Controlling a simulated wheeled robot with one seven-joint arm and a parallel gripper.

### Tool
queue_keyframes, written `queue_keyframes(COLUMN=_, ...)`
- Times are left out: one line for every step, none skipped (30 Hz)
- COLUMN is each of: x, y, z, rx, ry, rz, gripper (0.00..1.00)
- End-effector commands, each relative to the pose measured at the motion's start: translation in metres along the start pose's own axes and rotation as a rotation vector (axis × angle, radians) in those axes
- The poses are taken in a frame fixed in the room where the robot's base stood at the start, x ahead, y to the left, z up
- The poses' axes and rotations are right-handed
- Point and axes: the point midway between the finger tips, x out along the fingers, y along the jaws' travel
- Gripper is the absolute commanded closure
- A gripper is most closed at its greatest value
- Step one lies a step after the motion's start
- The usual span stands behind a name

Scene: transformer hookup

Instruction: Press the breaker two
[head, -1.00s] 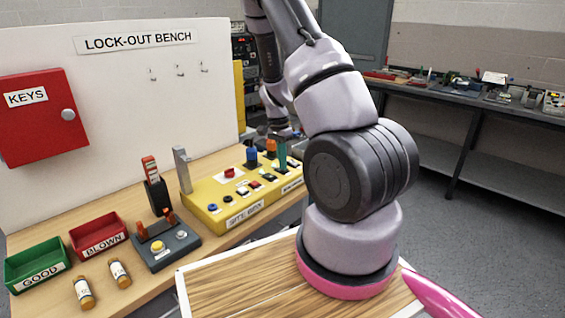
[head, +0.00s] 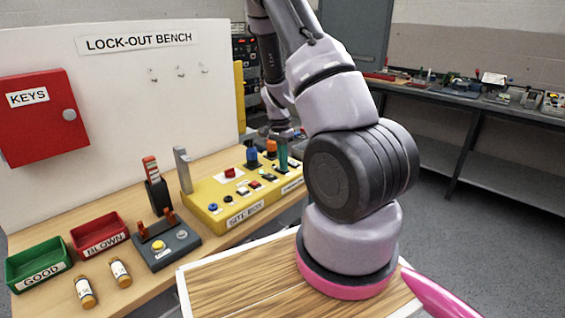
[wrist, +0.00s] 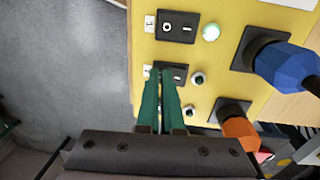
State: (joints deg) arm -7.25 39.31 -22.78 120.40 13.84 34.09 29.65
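The yellow site box (head: 203,194) stands on the wooden bench, and its top fills much of the wrist view (wrist: 218,75). A black rocker breaker (wrist: 180,27) with a label reading 1 sits at the top of the row, beside a pale green lamp. Below it is a second black rocker, breaker two (wrist: 179,72), partly covered by my fingertips. My gripper (wrist: 161,73) has green fingers, closed together and empty, with tips over or at this rocker. Contact cannot be told. In the head view my gripper (head: 283,160) points down over the box's far right part.
A blue knob (wrist: 287,67) and an orange knob (wrist: 238,130) stand up from the box, right of my fingers. A fuse station (head: 165,248), red bin (head: 99,240), green bin (head: 38,272) and two fuses lie left on the bench. Open floor lies beyond the box edge.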

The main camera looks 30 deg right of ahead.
Motion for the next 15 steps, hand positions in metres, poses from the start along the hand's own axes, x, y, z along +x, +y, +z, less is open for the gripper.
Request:
queue_keyframes(x=0.011, y=0.011, z=0.003, rx=0.002, ry=-0.01, rz=0.03, gripper=1.0)
queue_keyframes(x=0.011, y=0.011, z=0.003, rx=0.002, ry=-0.01, rz=0.03, gripper=1.0)
queue_keyframes(x=0.011, y=0.011, z=0.003, rx=0.002, ry=-0.01, rz=0.03, gripper=1.0)
queue_keyframes(x=0.011, y=0.011, z=0.003, rx=0.002, ry=-0.01, rz=0.03, gripper=1.0)
queue_keyframes(x=0.011, y=0.01, z=0.003, rx=0.002, ry=-0.01, rz=0.03, gripper=1.0)
queue_keyframes(x=0.011, y=0.009, z=0.003, rx=0.002, ry=-0.01, rz=0.03, gripper=1.0)
queue_keyframes(x=0.011, y=0.009, z=0.003, rx=0.002, ry=-0.01, rz=0.03, gripper=1.0)
queue_keyframes(x=0.011, y=0.008, z=0.003, rx=0.002, ry=-0.01, rz=0.03, gripper=1.0)
queue_keyframes(x=0.01, y=0.006, z=0.003, rx=0.001, ry=-0.01, rz=0.03, gripper=1.0)
queue_keyframes(x=0.01, y=0.005, z=0.003, rx=0.001, ry=-0.01, rz=0.03, gripper=1.0)
queue_keyframes(x=0.009, y=0.003, z=0.003, rx=0.001, ry=-0.01, rz=0.03, gripper=1.0)
queue_keyframes(x=0.009, y=0.001, z=0.003, rx=0.0, ry=-0.009, rz=0.029, gripper=1.0)
queue_keyframes(x=0.009, y=-0.001, z=0.003, rx=0.0, ry=-0.009, rz=0.029, gripper=1.0)
queue_keyframes(x=0.008, y=-0.002, z=0.004, rx=-0.001, ry=-0.009, rz=0.029, gripper=1.0)
queue_keyframes(x=0.008, y=-0.004, z=0.004, rx=-0.001, ry=-0.009, rz=0.028, gripper=1.0)
